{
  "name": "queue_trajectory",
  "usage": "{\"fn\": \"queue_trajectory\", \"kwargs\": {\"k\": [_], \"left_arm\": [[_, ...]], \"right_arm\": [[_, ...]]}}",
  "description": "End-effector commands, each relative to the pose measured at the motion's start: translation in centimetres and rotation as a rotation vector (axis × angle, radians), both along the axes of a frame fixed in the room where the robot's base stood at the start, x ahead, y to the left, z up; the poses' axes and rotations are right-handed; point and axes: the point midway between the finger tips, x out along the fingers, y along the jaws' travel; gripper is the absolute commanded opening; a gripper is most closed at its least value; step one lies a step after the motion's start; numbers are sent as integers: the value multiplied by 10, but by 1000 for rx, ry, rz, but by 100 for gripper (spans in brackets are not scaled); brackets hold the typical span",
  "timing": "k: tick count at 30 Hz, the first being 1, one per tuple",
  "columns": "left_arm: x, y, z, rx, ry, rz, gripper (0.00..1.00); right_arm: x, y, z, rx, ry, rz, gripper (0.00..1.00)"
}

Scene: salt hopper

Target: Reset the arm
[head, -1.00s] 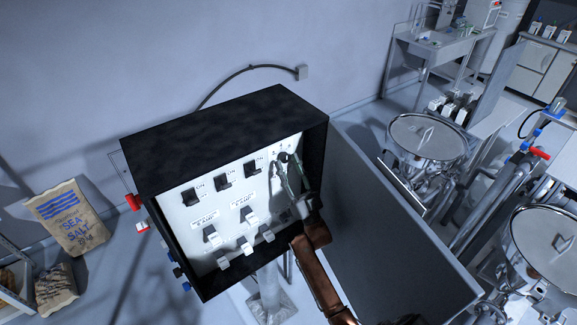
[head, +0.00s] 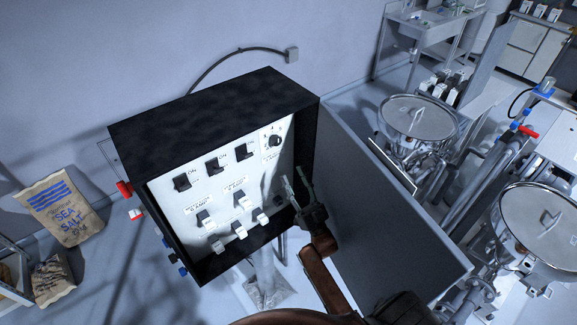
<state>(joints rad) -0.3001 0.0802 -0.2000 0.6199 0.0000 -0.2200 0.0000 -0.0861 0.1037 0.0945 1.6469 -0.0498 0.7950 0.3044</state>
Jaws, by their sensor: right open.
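My right gripper (head: 297,187) is open and empty at the right side of the black control box (head: 215,112). Its fingers point up, in front of the lower right of the white switch panel (head: 222,170), between the panel and the open grey door (head: 385,200). My copper-coloured right arm comes up from the bottom of the view. A round dial (head: 275,142) sits at the panel's upper right and is in plain sight, apart from the fingers. Three black switches (head: 213,167) line the top row, with several pale switches (head: 240,200) below. My left gripper is not in view.
The box door stands open to the right, close beside my right arm. Two steel hoppers (head: 419,120) stand at the right, the nearer one (head: 546,230) low down. A sea salt sack (head: 62,208) rests at the left wall. Floor in front of the sacks is clear.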

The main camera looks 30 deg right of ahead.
Motion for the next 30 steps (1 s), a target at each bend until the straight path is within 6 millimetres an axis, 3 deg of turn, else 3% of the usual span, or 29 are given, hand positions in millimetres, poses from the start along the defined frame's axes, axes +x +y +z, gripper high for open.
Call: {"fn": "queue_trajectory", "kwargs": {"k": [23, 26, 30], "left_arm": [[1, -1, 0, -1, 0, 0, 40], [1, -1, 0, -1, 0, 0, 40], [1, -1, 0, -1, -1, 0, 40]], "right_arm": [[-5, 0, -9, 0, 22, -4, 42], [2, -1, -19, 1, 101, -20, 42], [13, -3, -50, -5, 313, -61, 42]]}}
